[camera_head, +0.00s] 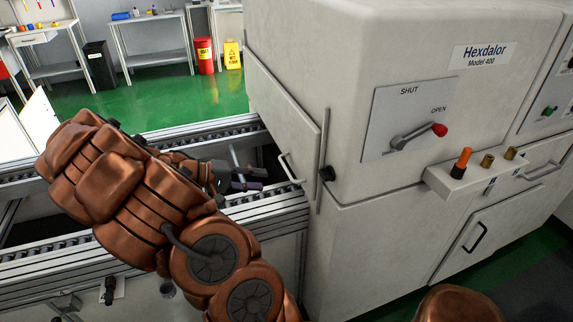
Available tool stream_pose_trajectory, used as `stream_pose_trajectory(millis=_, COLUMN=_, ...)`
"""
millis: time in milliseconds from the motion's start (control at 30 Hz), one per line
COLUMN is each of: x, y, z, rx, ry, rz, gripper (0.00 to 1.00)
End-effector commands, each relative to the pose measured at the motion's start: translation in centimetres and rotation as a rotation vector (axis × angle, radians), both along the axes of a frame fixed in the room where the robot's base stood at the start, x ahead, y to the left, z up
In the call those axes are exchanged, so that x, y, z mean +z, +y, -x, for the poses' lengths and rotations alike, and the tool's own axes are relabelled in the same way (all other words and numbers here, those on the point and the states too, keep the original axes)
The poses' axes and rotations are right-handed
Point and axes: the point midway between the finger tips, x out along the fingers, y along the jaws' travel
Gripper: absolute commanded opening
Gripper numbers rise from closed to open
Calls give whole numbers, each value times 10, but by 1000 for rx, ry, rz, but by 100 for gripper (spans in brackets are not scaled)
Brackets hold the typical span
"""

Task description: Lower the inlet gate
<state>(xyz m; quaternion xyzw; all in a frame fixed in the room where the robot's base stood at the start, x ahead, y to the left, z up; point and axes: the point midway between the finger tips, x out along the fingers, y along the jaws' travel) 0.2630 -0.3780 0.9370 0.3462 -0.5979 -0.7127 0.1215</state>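The inlet gate (282,110) is a pale grey panel on the left face of the large machine, where the conveyor (270,208) meets it. A pale bar handle (289,168) is fixed low on the gate. My gripper (257,177) is just left of this handle, above the conveyor, with its dark fingers pointing right. The fingers look apart, with nothing seen between them, and they appear clear of the handle. The gate's lower edge and the opening behind it are partly hidden by the gripper and handle.
The machine front (400,60) has a lever with a red knob (439,130) turned toward the OPEN label. A small ledge (460,182) carries an orange-topped peg (461,162) and brass pegs.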

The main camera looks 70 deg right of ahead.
Motion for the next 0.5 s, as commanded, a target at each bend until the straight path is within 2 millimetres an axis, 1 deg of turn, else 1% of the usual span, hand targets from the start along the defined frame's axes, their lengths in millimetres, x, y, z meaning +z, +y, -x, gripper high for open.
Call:
stream_pose_trajectory(millis=33, x=-2, y=-12, z=-1, rx=1, ry=24, rz=21, gripper=35)
stream_pose_trajectory(millis=100, x=-5, y=-26, z=-4, rx=10, ry=44, rz=55, gripper=35)
stream_pose_trajectory(millis=200, x=-12, y=-41, z=-8, rx=22, ry=65, rz=90, gripper=35)
stream_pose_trajectory(millis=300, x=-17, y=-52, z=-11, rx=35, ry=75, rz=114, gripper=35)
stream_pose_trajectory(millis=500, x=-23, y=-62, z=-10, rx=44, ry=86, rz=131, gripper=35)
